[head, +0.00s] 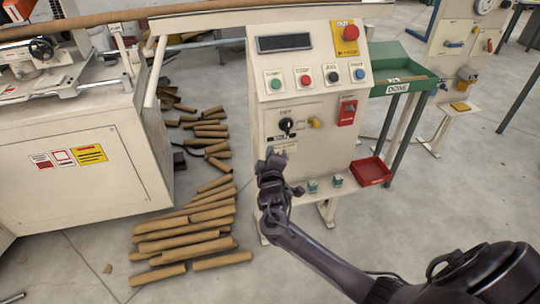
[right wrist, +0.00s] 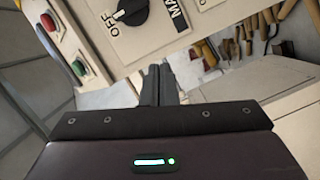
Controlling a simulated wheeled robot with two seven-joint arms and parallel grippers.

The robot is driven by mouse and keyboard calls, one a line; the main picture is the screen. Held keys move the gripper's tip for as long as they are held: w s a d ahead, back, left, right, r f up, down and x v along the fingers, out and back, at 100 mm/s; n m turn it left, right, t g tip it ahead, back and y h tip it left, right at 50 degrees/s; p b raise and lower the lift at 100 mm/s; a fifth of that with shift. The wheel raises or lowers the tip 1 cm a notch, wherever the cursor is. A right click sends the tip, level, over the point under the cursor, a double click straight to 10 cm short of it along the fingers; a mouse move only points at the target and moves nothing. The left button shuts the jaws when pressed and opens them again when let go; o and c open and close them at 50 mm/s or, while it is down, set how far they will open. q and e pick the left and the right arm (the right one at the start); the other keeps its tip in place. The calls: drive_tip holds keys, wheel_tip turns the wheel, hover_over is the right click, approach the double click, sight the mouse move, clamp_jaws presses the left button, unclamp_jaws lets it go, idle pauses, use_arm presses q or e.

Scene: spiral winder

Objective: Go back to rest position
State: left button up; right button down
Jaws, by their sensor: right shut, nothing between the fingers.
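My right gripper (head: 276,158) is in front of the cream control panel (head: 300,90), just below its black rotary switch (head: 286,125). In the right wrist view its two dark fingers (right wrist: 160,85) are together with nothing between them. The switch (right wrist: 132,10) also shows there, above and left of the fingertips, next to the word OFF. The fingertips look apart from the switch, but the exact gap to the panel is hard to tell. My left gripper does not show.
The panel carries several coloured buttons (head: 305,79) and a red emergency stop (head: 350,32). A red tray (head: 371,171) sits on a ledge at its right. Cardboard tubes (head: 190,237) lie on the floor at left beside the winder (head: 80,170).

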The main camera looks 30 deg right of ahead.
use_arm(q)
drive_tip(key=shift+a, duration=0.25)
use_arm(e)
drive_tip(key=shift+s+a, duration=0.2)
drive_tip(key=shift+s, duration=0.2)
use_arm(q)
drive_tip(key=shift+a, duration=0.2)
